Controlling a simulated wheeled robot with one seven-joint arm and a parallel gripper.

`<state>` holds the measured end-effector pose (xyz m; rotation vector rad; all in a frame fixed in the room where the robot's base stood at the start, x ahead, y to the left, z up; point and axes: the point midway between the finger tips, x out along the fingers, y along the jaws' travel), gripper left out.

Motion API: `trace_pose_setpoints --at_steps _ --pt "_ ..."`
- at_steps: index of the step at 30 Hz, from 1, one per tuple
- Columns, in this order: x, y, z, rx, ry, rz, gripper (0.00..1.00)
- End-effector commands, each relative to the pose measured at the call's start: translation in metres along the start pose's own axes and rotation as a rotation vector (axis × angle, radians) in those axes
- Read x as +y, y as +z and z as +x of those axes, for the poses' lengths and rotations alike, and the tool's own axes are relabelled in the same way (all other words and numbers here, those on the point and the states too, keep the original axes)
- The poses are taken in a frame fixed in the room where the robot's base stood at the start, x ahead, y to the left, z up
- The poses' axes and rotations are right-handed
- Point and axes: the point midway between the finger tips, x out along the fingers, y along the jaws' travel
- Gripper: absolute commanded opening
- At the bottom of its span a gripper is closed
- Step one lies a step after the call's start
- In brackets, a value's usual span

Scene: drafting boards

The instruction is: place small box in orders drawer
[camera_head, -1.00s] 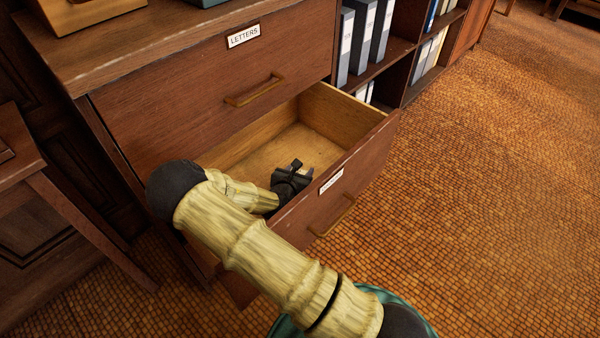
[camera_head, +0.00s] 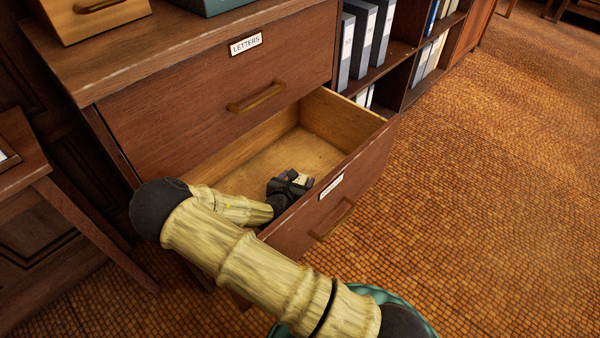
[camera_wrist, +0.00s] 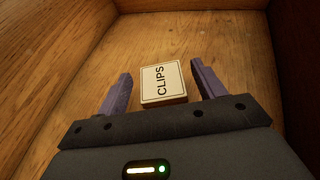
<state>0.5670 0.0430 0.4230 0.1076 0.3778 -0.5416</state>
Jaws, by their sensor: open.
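The small box (camera_wrist: 163,82) is pale with a dark border and the word CLIPS. In the wrist view it lies on the wooden floor of the open drawer (camera_head: 332,127). My gripper (camera_wrist: 159,88) is open, with one purple finger on each side of the box and a visible gap to each. In the head view my gripper (camera_head: 290,181) is inside the drawer near its front panel, and the box is mostly hidden there. The drawer's front label (camera_head: 331,187) is too small to read.
A shut drawer labelled LETTERS (camera_head: 246,44) is directly above. A wooden box (camera_head: 88,17) and a teal box (camera_head: 212,4) stand on the cabinet top. Binders (camera_head: 362,40) fill the shelf to the right. The tiled floor (camera_head: 480,200) at right is clear.

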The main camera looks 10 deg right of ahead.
Motion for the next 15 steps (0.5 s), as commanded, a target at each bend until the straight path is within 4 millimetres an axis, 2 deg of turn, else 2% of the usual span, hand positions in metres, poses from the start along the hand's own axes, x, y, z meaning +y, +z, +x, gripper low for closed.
trace_pose_setpoints --at_steps 1,6,15 --pt "0.001 0.004 -0.012 0.000 0.002 -0.004 0.69" --pt "0.000 0.003 -0.033 -0.001 0.001 -0.003 0.69" --pt "-0.001 0.000 -0.039 -0.001 -0.001 0.000 0.69"
